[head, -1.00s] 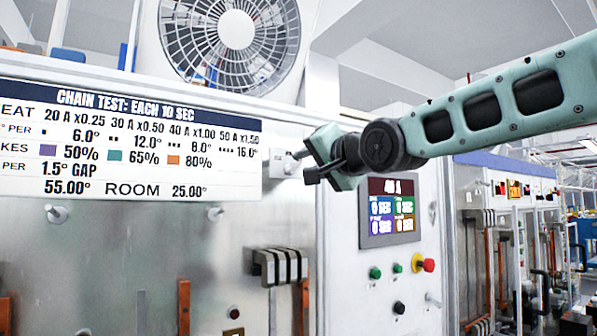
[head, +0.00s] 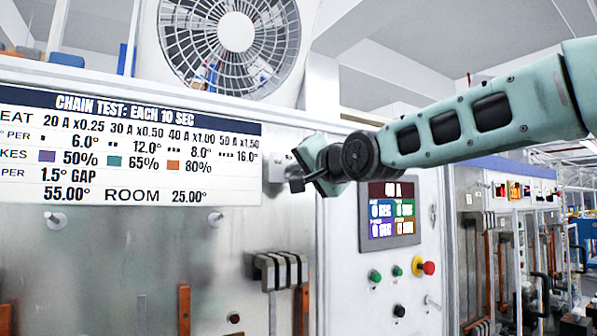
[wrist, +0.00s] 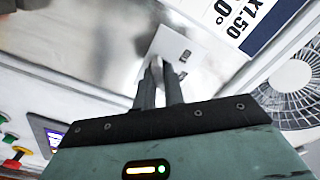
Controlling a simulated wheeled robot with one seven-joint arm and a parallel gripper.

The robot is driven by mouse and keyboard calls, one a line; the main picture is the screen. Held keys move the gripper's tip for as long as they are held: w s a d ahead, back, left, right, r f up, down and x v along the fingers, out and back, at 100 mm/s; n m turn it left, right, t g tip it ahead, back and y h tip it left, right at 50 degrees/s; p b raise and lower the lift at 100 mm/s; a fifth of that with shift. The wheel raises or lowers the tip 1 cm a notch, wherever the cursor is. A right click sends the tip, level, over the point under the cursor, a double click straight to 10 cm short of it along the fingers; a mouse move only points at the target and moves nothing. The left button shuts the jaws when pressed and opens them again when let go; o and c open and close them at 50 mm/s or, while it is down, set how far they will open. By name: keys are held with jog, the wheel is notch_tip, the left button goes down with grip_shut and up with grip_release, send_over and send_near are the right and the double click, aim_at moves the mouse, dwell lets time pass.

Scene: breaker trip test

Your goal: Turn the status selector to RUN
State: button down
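A small pale plate with a grey knob (head: 281,162) is on the metal panel just right of the printed sign; I take it as the status selector, but its lettering is unreadable. The plate also shows in the wrist view (wrist: 172,43), with small dark marks. My gripper (head: 297,184) is close in front of and beside this knob. In the wrist view, my gripper's two dark fingers (wrist: 160,66) point at the plate with a narrow gap between them. The knob is not clear there, and contact cannot be told.
A printed sign (head: 130,150) is left of my gripper and a fan (head: 236,32) is above. A display (head: 390,214), green buttons, a red stop button (head: 429,268) and a black knob (head: 399,311) are on the right cabinet. Grey terminal blocks (head: 280,269) protrude below.

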jog(key=shift+f+n+b, duration=0.1)
jog(key=shift+n+b, duration=0.2)
jog(key=n+b, duration=0.2)
jog(key=n, duration=0.1)
jog(key=n+b, duration=0.2)
jog(key=n, duration=0.4)
jog(key=shift+a, duration=0.1)
dwell(0.5)
jog(key=c, duration=1.5)
grip_release()
jog(key=shift+s, duration=0.1)
